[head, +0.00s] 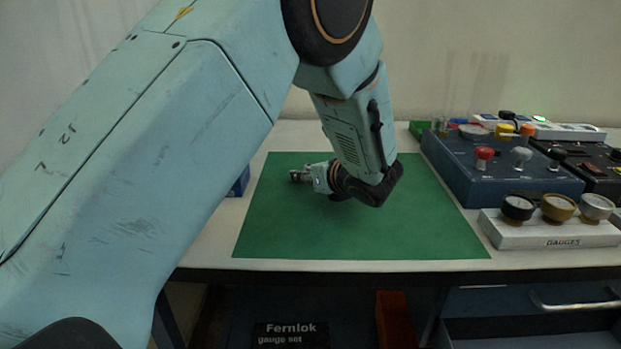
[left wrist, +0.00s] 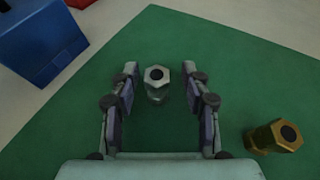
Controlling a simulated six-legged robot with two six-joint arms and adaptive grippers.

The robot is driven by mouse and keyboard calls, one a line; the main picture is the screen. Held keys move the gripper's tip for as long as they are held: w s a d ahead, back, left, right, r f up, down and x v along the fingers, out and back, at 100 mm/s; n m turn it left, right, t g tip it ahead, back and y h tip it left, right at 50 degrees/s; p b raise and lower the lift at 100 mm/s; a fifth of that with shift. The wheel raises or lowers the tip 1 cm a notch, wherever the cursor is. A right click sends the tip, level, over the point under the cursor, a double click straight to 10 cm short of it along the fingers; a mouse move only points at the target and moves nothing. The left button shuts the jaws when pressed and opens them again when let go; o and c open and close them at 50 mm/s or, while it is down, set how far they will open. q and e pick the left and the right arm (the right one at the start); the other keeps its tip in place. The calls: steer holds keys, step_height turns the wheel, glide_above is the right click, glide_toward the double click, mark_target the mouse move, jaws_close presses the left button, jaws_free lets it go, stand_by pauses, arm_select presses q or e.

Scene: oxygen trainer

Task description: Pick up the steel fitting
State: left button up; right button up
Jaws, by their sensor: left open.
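The steel fitting (left wrist: 156,82) is a silver hex-headed piece standing on the green mat (head: 290,220) in the left wrist view. My left gripper (left wrist: 158,78) is open, with one finger on each side of the fitting and a gap to both. In the head view my left gripper (head: 298,175) is low over the left part of the mat, pointing left. The fitting cannot be made out in the head view. My right gripper is not in view.
A brass fitting (left wrist: 273,137) is on the mat to the right. A blue box (left wrist: 40,38) stands beyond the mat's edge. A gauge stand (head: 550,238) and a blue control box (head: 490,170) stand right of the mat. The mat's front part is clear.

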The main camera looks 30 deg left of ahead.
arm_select(q)
steer(key=shift+s+a+r, duration=0.1)
steer(key=shift+s+r, duration=0.1)
steer(key=shift+r, duration=0.05)
steer(key=shift+w+a+f, duration=0.15)
steer(key=shift+w+f, duration=0.05)
steer(key=shift+c, duration=1.1)
steer(key=shift+s+r, duration=0.15)
steer(key=shift+s, duration=0.05)
steer(key=c, duration=0.5)
steer(key=shift+w, duration=0.1)
jaws_close()
